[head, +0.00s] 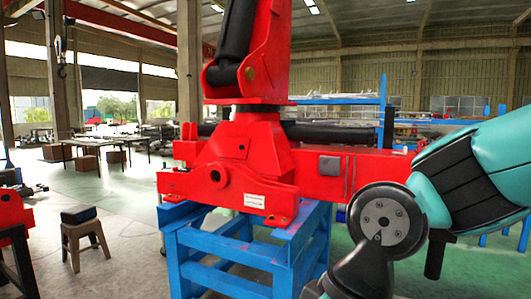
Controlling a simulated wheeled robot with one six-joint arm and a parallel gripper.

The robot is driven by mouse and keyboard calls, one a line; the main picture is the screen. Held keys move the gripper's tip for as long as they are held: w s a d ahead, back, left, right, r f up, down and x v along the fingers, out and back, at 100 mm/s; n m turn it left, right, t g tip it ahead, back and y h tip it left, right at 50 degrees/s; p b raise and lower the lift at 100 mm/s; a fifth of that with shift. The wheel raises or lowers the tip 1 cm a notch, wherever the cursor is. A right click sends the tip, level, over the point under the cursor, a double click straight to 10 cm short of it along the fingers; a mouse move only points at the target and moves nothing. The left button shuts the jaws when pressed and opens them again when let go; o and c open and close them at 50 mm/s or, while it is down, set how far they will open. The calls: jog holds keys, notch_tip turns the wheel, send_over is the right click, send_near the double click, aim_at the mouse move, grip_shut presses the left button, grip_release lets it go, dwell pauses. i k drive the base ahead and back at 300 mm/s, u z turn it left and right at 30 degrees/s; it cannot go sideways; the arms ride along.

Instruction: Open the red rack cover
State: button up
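A large red crane unit (255,140) stands in the middle of the head view. Its wide red base has a round hole, a white label (254,200) and a small grey square plate (330,165) on its front. I cannot tell which red part is the rack cover, or whether it is open or shut. My teal and grey arm fills the right side, in front of the right end of the red beam, and hides part of it. My gripper is not in view.
A blue steel stand (228,262) carries the red unit. A small stool (84,240) with a dark top stands at the left, near another red part (12,212) at the left edge. Tables (97,146) and pillars stand behind.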

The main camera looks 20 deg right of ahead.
aim_at(233, 148)
jog(key=z, duration=0.7)
jog(key=i, duration=1.15)
jog(key=u, duration=1)
jog(key=i, duration=0.45)
jog(key=u, duration=0.7)
jog(key=i, duration=1.4)
jog(key=z, duration=0.45)
